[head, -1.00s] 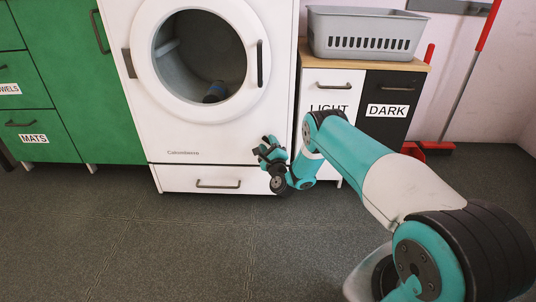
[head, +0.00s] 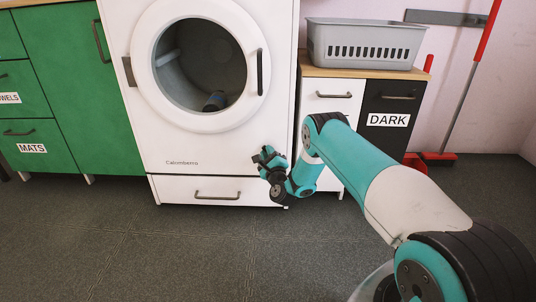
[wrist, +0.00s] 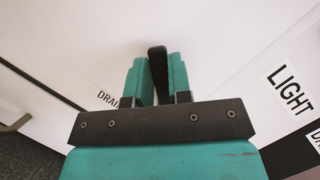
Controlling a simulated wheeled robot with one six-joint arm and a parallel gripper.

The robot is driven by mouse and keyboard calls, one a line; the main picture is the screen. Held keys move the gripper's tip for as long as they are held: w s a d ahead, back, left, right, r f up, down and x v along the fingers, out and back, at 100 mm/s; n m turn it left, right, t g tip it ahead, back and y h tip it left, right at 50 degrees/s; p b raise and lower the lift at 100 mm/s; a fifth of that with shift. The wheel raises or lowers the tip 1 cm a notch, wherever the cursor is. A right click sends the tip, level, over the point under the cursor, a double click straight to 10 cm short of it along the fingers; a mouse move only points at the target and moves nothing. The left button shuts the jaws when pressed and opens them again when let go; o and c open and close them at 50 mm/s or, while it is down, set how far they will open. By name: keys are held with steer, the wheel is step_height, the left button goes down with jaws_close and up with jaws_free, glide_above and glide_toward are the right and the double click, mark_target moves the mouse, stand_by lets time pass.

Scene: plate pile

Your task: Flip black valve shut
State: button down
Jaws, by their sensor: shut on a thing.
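The black valve (wrist: 157,62) shows in the wrist view as a narrow dark handle standing out from the white machine front. My gripper (wrist: 156,75) is shut on it, with one teal finger on each side. The handle's top end sticks up a little past the fingertips. A partly hidden label starting "DRAI" (wrist: 108,99) is to the left of the fingers. In the head view my gripper (head: 265,158) is at the lower right of the white washing machine (head: 170,145), and the valve cannot be made out there.
A drawer (head: 217,190) is below the machine. The round door opening shows a dark and blue item (head: 214,101) inside. To the right are a "LIGHT" cabinet front (head: 325,90), a "DARK" one (head: 386,140), and a grey basket (head: 364,42). The floor in front is clear.

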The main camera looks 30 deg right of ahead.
steer(key=shift+w+a+f+n+g+y+p, duration=0.15)
steer(key=shift+f+n+g+y+p, duration=0.35)
steer(key=shift+n, duration=0.95)
steer(key=shift+w+a+f+n+g+y+p, duration=0.1)
steer(key=shift+f+n+g+y+p, duration=0.4)
steer(key=shift+n, duration=1)
steer(key=shift+w+a+f+n+g+y+p, duration=0.3)
steer(key=shift+n+p, duration=0.4)
steer(key=shift+n, duration=0.75)
steer(key=shift+s+d+f, duration=0.1)
steer(key=shift+s+d, duration=0.05)
steer(key=shift+d, duration=0.05)
steer(key=c, duration=1)
jaws_free()
steer(key=shift+c, duration=0.2)
steer(key=shift+a, duration=0.1)
steer(key=shift+s+f, duration=0.1)
steer(key=shift+s, duration=0.05)
